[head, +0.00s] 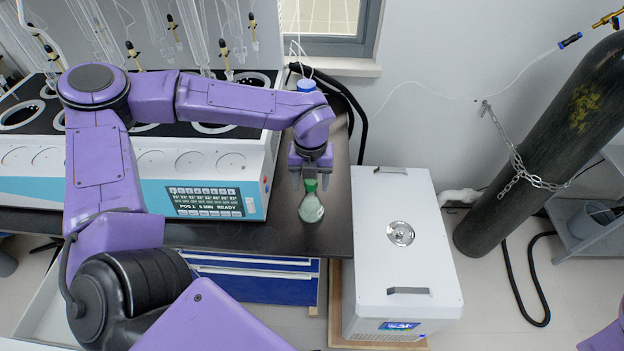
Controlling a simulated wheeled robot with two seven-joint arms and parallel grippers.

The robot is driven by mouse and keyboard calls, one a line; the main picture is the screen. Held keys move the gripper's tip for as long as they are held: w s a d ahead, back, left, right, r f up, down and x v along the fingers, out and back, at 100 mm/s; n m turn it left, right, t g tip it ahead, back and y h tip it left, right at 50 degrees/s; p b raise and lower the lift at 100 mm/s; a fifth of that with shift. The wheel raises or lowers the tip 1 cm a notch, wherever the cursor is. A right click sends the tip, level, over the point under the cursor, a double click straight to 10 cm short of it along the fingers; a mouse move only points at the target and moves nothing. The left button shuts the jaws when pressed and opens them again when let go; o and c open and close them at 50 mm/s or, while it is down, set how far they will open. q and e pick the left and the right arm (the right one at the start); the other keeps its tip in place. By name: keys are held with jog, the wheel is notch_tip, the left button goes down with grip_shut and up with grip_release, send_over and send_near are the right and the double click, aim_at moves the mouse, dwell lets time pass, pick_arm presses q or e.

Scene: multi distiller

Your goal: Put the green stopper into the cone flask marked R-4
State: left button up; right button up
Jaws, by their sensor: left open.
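A cone flask (311,209) with pale green contents stands on the dark bench top, near its right front corner. Its marking is too small to read. The green stopper (310,185) shows at the flask's mouth, and I cannot tell how deep it sits in the neck. My left gripper (311,186) points down over the flask. Its fingers are apart, one on each side of the stopper, with gaps visible. My right gripper is out of view.
The multi distiller (225,200), with a screen and several glass columns, stands left of the flask. The dark bench (275,236) ends just right of it. A white box unit (402,285) stands beyond that edge. A chained dark gas cylinder (540,150) leans at right.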

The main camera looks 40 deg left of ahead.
pick_arm(q)
notch_tip(320, 180, up, 10)
jog(key=b, duration=0.1)
jog(key=shift+r+b, duration=0.25)
jog(key=shift+b, duration=0.1)
